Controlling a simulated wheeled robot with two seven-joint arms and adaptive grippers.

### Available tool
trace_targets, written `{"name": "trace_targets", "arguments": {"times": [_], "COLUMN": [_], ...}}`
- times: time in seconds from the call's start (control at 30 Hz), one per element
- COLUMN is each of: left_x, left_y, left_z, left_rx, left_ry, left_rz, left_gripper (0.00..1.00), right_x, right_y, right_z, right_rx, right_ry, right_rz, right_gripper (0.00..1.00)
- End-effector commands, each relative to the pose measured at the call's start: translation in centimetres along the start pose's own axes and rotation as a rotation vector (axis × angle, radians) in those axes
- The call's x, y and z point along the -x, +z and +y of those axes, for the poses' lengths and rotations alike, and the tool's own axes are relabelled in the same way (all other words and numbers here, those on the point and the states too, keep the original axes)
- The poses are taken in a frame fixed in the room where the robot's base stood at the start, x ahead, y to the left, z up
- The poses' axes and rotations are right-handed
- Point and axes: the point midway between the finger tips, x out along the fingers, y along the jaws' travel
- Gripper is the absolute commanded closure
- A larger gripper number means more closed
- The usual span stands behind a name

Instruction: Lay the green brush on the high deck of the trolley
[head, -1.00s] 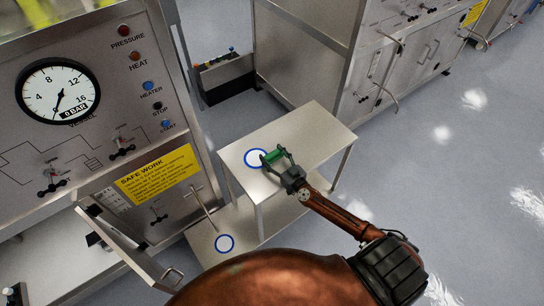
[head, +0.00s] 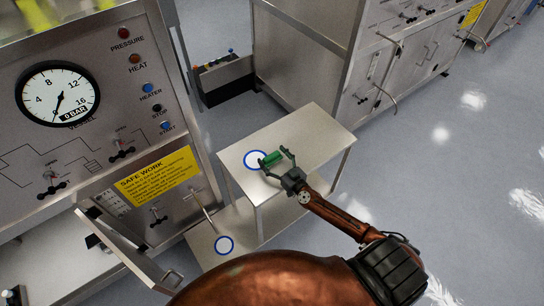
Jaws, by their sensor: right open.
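The green brush (head: 272,159) lies at the right edge of the blue-ringed white circle (head: 254,160) on the high deck (head: 318,131) of the trolley. My right gripper (head: 276,163) is open around the brush, with its fingers spread on either side; whether a finger touches it I cannot tell. The low deck (head: 245,230) carries a second blue-ringed circle (head: 224,245). My left gripper is not in view.
A steel panel with a pressure gauge (head: 58,94), buttons and a yellow safe-work sign (head: 156,180) stands at the left. An open door with a handle (head: 172,279) hangs below it. The right part of the high deck is bare.

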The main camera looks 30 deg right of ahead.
Motion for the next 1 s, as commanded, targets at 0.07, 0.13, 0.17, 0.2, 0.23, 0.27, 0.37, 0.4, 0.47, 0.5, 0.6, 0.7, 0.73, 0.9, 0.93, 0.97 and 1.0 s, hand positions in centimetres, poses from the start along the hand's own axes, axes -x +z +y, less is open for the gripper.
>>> {"name": "trace_targets", "arguments": {"times": [0.07, 0.13, 0.17, 0.2, 0.23, 0.27, 0.37, 0.4, 0.47, 0.5, 0.6, 0.7, 0.73, 0.9, 0.93, 0.97, 1.0], "left_x": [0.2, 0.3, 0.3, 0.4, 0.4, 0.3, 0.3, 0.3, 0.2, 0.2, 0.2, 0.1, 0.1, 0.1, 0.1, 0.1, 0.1], "left_y": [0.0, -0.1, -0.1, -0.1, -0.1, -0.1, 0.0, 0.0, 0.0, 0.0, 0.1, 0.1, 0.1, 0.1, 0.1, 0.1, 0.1], "left_z": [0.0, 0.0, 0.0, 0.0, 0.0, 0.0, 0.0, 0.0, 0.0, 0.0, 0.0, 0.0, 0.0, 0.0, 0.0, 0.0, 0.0], "left_rx": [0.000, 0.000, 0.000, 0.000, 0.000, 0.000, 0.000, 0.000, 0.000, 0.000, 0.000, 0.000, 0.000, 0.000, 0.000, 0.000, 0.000], "left_ry": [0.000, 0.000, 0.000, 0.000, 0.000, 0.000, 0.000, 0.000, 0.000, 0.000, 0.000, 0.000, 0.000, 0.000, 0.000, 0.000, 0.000], "left_rz": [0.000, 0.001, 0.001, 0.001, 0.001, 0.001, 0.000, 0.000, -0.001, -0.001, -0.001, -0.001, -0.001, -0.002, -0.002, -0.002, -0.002], "left_gripper": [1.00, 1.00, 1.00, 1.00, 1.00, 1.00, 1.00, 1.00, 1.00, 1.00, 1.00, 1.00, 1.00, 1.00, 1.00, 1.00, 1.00], "right_x": [1.6, 3.0, 3.7, 4.5, 5.2, 5.8, 7.9, 8.6, 9.5, 10.0, 11.0, 11.4, 11.5, 11.5, 11.5, 11.5, 11.5], "right_y": [0.3, 0.3, 0.3, 0.3, 0.3, 0.3, 0.3, 0.3, 0.2, 0.3, 0.3, 0.2, 0.2, 0.2, 0.2, 0.2, 0.2], "right_z": [0.0, 0.0, 0.0, 0.0, 0.0, 0.0, 0.0, 0.0, 0.0, 0.1, 0.0, 0.0, 0.0, 0.0, 0.0, 0.0, 0.0], "right_rx": [-0.001, 0.000, -0.002, 0.000, -0.001, 0.000, 0.000, 0.000, 0.000, -0.001, 0.000, -0.001, -0.001, -0.001, -0.001, -0.001, -0.001], "right_ry": [0.001, 0.001, 0.002, 0.001, 0.002, 0.001, 0.001, 0.001, 0.001, 0.002, 0.001, 0.001, 0.001, 0.001, 0.001, 0.001, 0.001], "right_rz": [-0.007, -0.007, -0.007, -0.006, -0.007, -0.006, -0.006, -0.007, -0.005, -0.005, -0.005, -0.003, -0.003, -0.003, -0.003, -0.003, -0.003], "right_gripper": [0.23, 0.23, 0.23, 0.23, 0.23, 0.23, 0.23, 0.23, 0.23, 0.23, 0.23, 0.23, 0.23, 0.23, 0.23, 0.23, 0.23]}}
